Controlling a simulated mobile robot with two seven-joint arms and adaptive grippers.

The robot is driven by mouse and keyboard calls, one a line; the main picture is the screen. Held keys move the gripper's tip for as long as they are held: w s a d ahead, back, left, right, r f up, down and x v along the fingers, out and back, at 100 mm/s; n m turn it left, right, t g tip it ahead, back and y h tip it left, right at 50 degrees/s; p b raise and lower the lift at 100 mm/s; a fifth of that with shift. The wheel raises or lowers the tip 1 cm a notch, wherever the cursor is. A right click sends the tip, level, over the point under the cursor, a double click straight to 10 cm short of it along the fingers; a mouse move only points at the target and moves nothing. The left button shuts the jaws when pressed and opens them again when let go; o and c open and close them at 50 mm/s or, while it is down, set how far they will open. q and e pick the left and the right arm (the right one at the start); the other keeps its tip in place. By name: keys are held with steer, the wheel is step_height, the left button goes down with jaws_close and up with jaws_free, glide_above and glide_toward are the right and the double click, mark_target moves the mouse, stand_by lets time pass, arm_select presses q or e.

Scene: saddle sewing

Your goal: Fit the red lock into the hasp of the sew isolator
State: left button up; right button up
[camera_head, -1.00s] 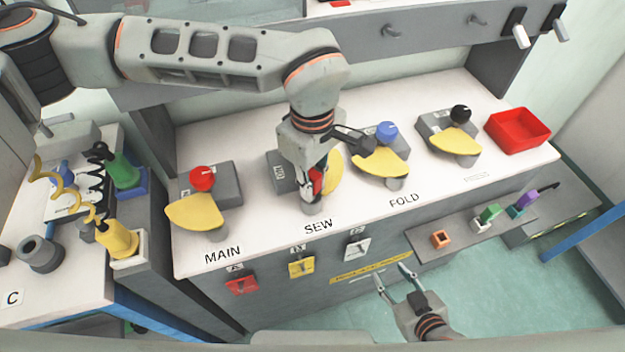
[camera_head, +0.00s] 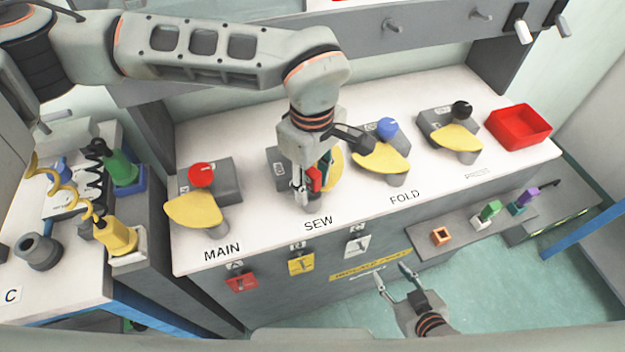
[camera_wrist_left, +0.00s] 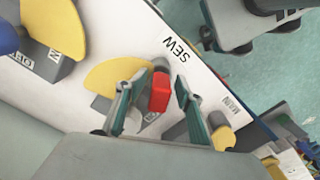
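The red lock (camera_head: 315,178) is at the front of the sew isolator, above the SEW label. The sew isolator shows a grey base (camera_head: 277,160) and a yellow plate (camera_head: 337,168), partly hidden by my left arm. My left gripper (camera_head: 311,187) points down there with its fingers apart, one on each side of the lock. In the left wrist view the red lock (camera_wrist_left: 160,90) sits between the spread fingers, with gaps beside it. The hasp is hidden, so I cannot tell whether the lock's shackle is through it. My right gripper (camera_head: 394,279) is open and empty in front of the panel.
The main isolator (camera_head: 193,208) stands left, the fold isolator (camera_head: 380,162) and a black-knobbed one (camera_head: 456,137) right. A red tray (camera_head: 519,128) is at the far right. Red, yellow and white locks or tags (camera_head: 301,263) hang on the front panel.

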arm_select(q)
step_height(320, 180, up, 12)
steer(key=shift+f, duration=0.1)
stand_by(0.6)
